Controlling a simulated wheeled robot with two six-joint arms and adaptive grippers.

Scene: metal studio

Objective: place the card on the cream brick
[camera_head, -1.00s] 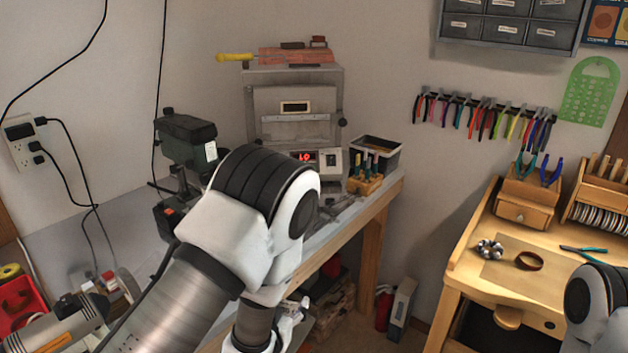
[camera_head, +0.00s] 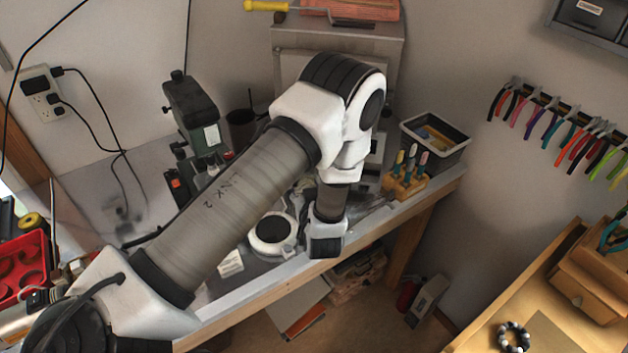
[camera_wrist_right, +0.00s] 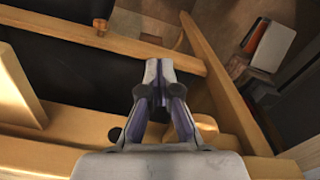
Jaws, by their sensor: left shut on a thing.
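My left arm reaches in from the left over the grey workbench (camera_head: 215,308). Its wrist end, with the left gripper (camera_head: 275,236), is low over the bench front; the fingers and what they are shut on are mostly hidden by the arm. A small pale block with dark marks (camera_head: 230,263) shows beside the wrist near the front edge; I cannot tell whether it is the cream brick or the card. No other piece shows clearly as either one. My right gripper (camera_wrist_right: 159,72) is shut and empty in the right wrist view, above wooden bench parts.
A green machine (camera_head: 192,115) and a grey furnace box (camera_head: 335,42) stand at the back. A black bin (camera_head: 436,142) and a wooden tool block (camera_head: 405,182) are at the right end. A red tray (camera_head: 22,265) is at left. A wooden bench (camera_head: 490,320) stands at right.

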